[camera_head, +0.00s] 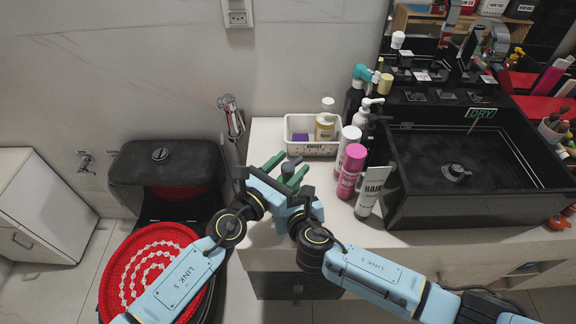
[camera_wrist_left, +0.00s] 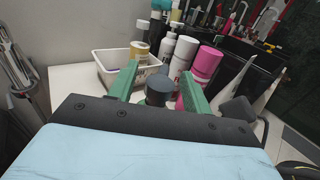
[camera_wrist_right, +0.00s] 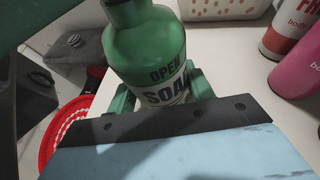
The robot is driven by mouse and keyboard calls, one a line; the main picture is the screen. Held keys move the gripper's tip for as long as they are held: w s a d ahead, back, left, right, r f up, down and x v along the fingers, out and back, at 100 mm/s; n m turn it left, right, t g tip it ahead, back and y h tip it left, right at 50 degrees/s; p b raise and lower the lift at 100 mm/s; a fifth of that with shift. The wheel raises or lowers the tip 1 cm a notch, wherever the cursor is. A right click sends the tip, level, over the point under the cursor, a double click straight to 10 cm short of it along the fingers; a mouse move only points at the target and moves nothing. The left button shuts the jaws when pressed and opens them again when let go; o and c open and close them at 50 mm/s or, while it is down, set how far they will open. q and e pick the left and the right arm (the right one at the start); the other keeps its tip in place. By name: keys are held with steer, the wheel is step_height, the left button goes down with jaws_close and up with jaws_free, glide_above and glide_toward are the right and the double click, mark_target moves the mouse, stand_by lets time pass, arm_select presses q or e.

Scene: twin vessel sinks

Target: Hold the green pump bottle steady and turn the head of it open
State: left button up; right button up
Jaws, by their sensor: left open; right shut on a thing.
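The green pump bottle (camera_wrist_right: 150,55) stands between the jaws of my right gripper (camera_wrist_right: 160,95), which is shut on its body. Its label reads OPEN and SOAP in the right wrist view. The top of the bottle is cut off there. A dark round head (camera_wrist_left: 158,90) shows in the left wrist view between the two green fingers of my left gripper (camera_wrist_left: 158,78). The left gripper is open, one finger on each side of the head, and I see gaps beside it. In the head view my left gripper (camera_head: 286,167) hides most of the bottle.
A white basket (camera_head: 300,147) with small items stands behind. A white-and-red can (camera_head: 347,150), a pink can (camera_head: 350,172) and a white tube (camera_head: 372,192) stand close on the right. The black sink (camera_head: 455,170) is beyond them. A red-covered toilet (camera_head: 150,262) is at left.

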arm_select(q)
steer(key=c, duration=0.9)
steer(key=shift+w+d+r+m+h, duration=0.1)
steer(key=shift+d+r+m+h, duration=0.2)
steer(key=shift+d+r+h, duration=0.15)
steer(key=shift+c, duration=0.3)
steer(key=shift+d+m+g+h, duration=0.1)
steer(key=shift+m+g+h, duration=0.3)
steer(key=shift+g, duration=0.2)
steer(key=shift+a+f+m+g+h, duration=0.15)
steer(key=shift+a+m+g+h, duration=0.05)
steer(key=shift+m+g+h, duration=0.95)
steer(key=shift+a+f+m+g+h, duration=0.15)
steer(key=shift+m+g+h, duration=0.4)
steer(key=shift+m+g, duration=0.55)
steer(key=shift+a+f+m+g+h, duration=0.1)
steer(key=shift+m+g+h, duration=0.45)
steer(key=shift+g, duration=0.9)
steer(key=m+g, duration=0.2)
steer(key=g, duration=0.1)
steer(key=shift+a+g+h, duration=0.1)
steer(key=shift+g+h, duration=0.3)
steer(key=shift+f+m+g, duration=0.2)
steer(key=shift+m+g, duration=1.6)
steer(key=shift+g, duration=0.8)
steer(key=shift+a+m+g+y, duration=0.15)
steer(key=shift+m+g+y, duration=0.25)
steer(key=shift+g, duration=0.2)
